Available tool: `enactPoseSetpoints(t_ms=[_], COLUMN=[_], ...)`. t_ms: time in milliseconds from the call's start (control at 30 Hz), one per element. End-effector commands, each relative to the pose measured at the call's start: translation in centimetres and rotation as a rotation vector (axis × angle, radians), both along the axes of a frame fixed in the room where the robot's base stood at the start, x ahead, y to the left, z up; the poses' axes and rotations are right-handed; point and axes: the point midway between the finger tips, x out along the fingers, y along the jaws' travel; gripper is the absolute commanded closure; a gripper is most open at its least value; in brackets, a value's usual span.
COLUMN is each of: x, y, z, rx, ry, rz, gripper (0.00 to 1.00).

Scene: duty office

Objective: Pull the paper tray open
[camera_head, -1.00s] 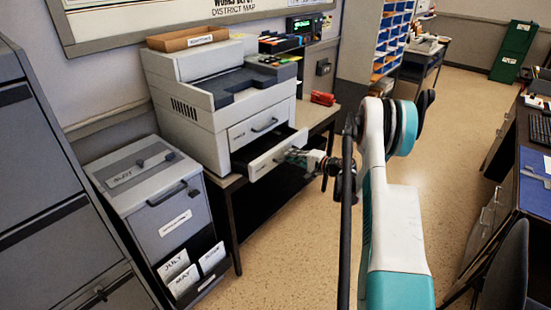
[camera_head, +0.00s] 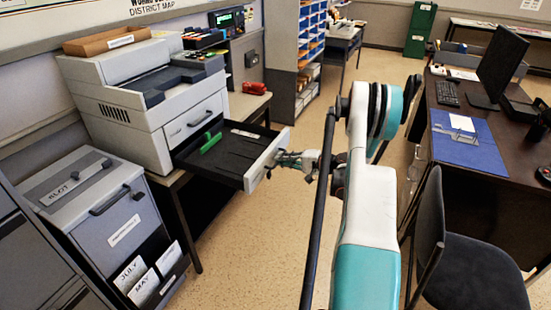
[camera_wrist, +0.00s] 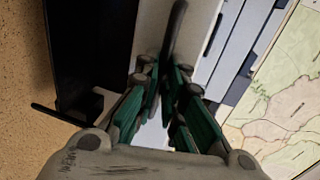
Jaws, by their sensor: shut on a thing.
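The paper tray (camera_head: 258,160) is the lower drawer of the grey printer (camera_head: 150,105). It stands well out from the printer body, and its dark inside shows. A green object (camera_head: 211,142) and a small pale piece lie in it. My gripper (camera_head: 285,160) is at the tray's front face in the head view. In the wrist view my gripper (camera_wrist: 168,85) has its green-padded fingers close around a dark bar-like handle (camera_wrist: 176,30). The exact contact at the fingertips is partly hidden.
A grey cabinet with a slot lid (camera_head: 85,190) stands left of the printer's table. A red stapler-like object (camera_head: 255,88) lies on that table. A desk (camera_head: 490,145) and a dark chair (camera_head: 465,265) stand at the right. Bare floor lies between.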

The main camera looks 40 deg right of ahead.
Motion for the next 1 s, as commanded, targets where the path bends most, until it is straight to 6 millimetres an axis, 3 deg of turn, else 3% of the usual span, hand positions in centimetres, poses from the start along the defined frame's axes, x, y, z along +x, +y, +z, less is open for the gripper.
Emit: enactPoseSetpoints(t_ms=[367, 400, 467, 833, 1000], x=[-0.2, -0.2, -0.2, -0.4, -2.1], y=[0.0, 0.0, 0.0, -0.1, -0.8], z=[0.0, 0.0, 0.0, 0.0, 0.4], rx=[0.0, 0.0, 0.0, 0.0, 0.0], ry=[0.001, 0.001, 0.001, 0.001, 0.001], rz=[0.001, 0.001, 0.001, 0.0, -0.003], gripper=[1.0, 0.84, 0.71, 0.71, 0.71])
